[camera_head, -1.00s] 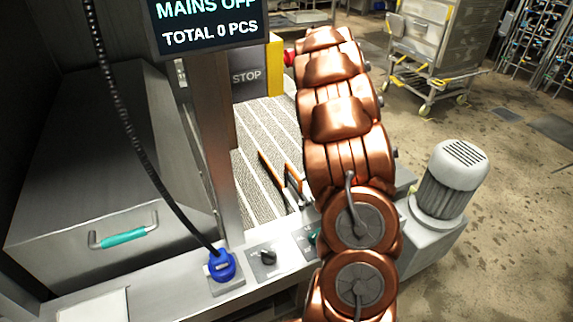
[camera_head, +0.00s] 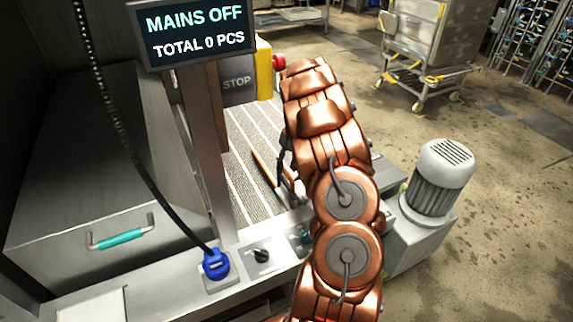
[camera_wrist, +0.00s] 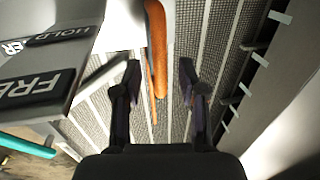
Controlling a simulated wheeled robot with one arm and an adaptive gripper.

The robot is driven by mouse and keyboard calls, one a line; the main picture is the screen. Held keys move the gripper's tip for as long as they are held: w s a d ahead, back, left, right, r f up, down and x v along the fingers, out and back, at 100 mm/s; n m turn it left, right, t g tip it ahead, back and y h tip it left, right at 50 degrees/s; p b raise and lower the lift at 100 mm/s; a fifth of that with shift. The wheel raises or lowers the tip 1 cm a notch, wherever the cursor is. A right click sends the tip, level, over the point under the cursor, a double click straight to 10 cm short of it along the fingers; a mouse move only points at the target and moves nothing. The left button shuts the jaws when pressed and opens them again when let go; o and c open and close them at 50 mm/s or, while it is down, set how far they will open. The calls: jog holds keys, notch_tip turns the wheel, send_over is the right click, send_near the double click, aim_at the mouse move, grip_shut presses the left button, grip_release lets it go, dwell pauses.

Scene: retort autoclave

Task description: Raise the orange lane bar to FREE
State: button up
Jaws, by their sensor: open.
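The orange lane bar (camera_wrist: 156,45) runs down the upper middle of the wrist view, above a striped grey bed. My gripper (camera_wrist: 158,85) is open, with one dark finger on each side of the bar. Both fingers look apart from it. In the head view a short slanted piece of the orange bar (camera_head: 264,169) shows just left of my gripper (camera_head: 285,168). My copper arm hides much of that area. A label plate reading FREE (camera_wrist: 38,90) is at the left of the wrist view, with a HOLD label (camera_wrist: 60,36) above it.
The striped bed (camera_head: 245,125) lies behind a metal front ledge with a blue plug (camera_head: 215,264) and a black knob (camera_head: 261,255). A post with a screen (camera_head: 196,30) reading MAINS OFF stands left. A grey motor (camera_head: 437,180) is right of my arm.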

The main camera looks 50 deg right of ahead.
jog(key=shift+a+f, duration=0.1)
jog(key=shift+f, duration=0.55)
grip_shut()
